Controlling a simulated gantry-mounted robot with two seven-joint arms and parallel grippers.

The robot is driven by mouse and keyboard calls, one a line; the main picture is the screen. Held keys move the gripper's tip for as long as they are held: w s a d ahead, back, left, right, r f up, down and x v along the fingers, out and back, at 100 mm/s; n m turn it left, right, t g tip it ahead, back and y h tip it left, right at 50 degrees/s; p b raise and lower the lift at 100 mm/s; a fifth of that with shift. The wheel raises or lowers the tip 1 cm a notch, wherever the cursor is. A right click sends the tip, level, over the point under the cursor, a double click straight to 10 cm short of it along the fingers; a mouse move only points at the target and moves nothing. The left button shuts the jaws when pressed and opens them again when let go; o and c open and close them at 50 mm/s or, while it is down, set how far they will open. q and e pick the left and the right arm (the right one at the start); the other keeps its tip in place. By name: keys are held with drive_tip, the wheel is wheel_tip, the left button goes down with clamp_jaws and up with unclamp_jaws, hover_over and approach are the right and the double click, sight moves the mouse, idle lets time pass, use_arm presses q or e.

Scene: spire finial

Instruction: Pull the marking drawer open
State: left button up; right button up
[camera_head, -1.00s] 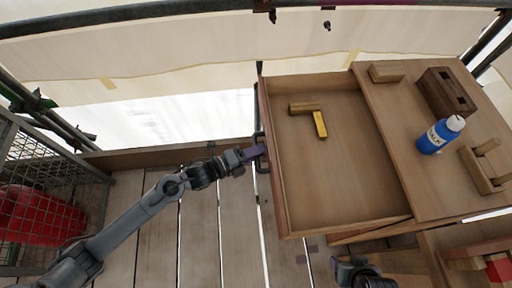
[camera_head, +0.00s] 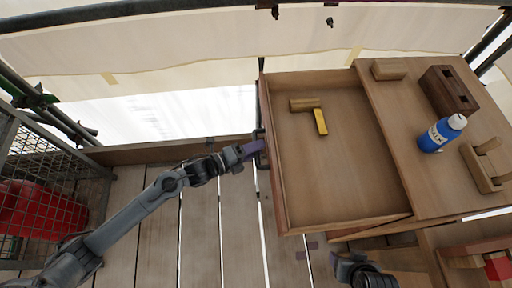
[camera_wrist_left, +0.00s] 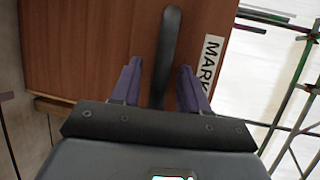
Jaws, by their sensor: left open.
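The marking drawer (camera_head: 345,195) stands pulled out to the left from the bench, its open inside in view. Its dark bar handle (camera_head: 263,150) is on the left front. In the left wrist view the handle (camera_wrist_left: 168,50) runs between the two purple fingers of my left gripper (camera_wrist_left: 158,85), with gaps on both sides. A white label with "MARK" (camera_wrist_left: 209,66) is on the brown drawer front (camera_wrist_left: 85,45). In the head view my left gripper (camera_head: 251,150) is at the handle, open. My right gripper (camera_head: 350,268) is at the bottom edge, its fingers unclear.
A yellow and wooden tool (camera_head: 319,120) lies in the drawer. A blue chalk bottle (camera_head: 438,136), a dark wooden block (camera_head: 448,91) and other wooden pieces stand on the bench top (camera_head: 400,110). A wire cage with a red thing (camera_head: 40,212) is at left. Plank floor lies below.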

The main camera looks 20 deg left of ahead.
use_arm(q)
drive_tip(key=p+v, duration=0.2)
drive_tip(key=v, duration=0.8)
drive_tip(key=shift+s+p, duration=0.15)
drive_tip(key=shift+p, duration=0.2)
drive_tip(key=shift+r, duration=0.15)
